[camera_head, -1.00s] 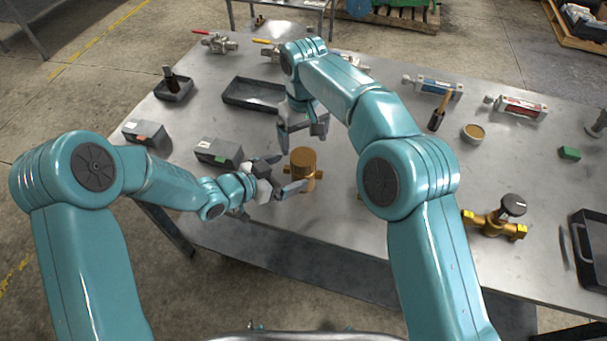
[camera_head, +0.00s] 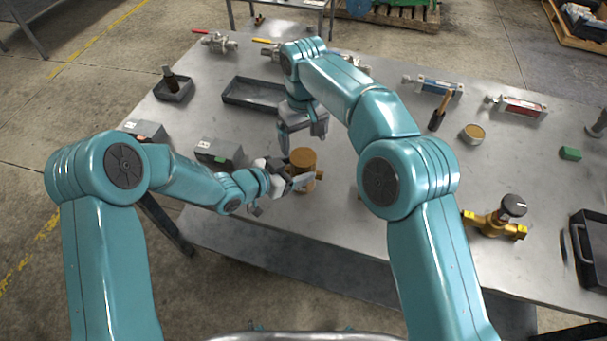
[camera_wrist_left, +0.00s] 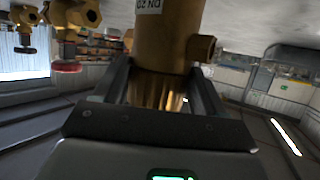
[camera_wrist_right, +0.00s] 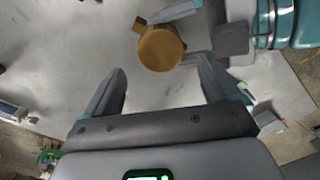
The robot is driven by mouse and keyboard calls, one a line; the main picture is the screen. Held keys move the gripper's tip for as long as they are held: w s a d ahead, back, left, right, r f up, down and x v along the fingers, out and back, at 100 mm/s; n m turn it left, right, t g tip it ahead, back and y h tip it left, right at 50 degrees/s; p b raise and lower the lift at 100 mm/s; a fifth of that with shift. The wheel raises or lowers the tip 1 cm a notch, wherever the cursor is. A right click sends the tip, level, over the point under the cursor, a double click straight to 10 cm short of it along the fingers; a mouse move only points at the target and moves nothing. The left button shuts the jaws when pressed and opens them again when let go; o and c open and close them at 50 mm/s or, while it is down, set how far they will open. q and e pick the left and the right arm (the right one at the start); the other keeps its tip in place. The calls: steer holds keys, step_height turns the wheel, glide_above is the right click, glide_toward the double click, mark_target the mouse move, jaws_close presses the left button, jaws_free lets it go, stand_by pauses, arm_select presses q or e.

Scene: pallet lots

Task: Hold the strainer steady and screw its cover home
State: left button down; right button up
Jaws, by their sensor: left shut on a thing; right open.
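The brass strainer (camera_head: 303,170) stands upright near the table's front edge, with a side port on its right. Its round top (camera_wrist_right: 160,48) looks like the cover; I cannot tell how far it is screwed down. My left gripper (camera_head: 297,179) is shut on the strainer's body from the left. The left wrist view shows the body (camera_wrist_left: 168,35), inverted lettering and a port, between the fingers (camera_wrist_left: 160,80). My right gripper (camera_head: 302,136) is open and empty, pointing down above and behind the strainer. In the right wrist view its fingers (camera_wrist_right: 160,82) are apart and clear of the strainer.
A grey box (camera_head: 219,153) stands left of the strainer, and an empty dark tray (camera_head: 252,92) lies behind. A brass valve (camera_head: 494,224) and a dark tray (camera_head: 597,250) are at the right.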

mark_target(303, 157)
steer(key=n, duration=0.4)
steer(key=shift+a, duration=0.1)
steer(key=shift+f, duration=4)
steer(key=shift+c, duration=0.3)
steer(key=c, duration=1)
steer(key=m, duration=0.3)
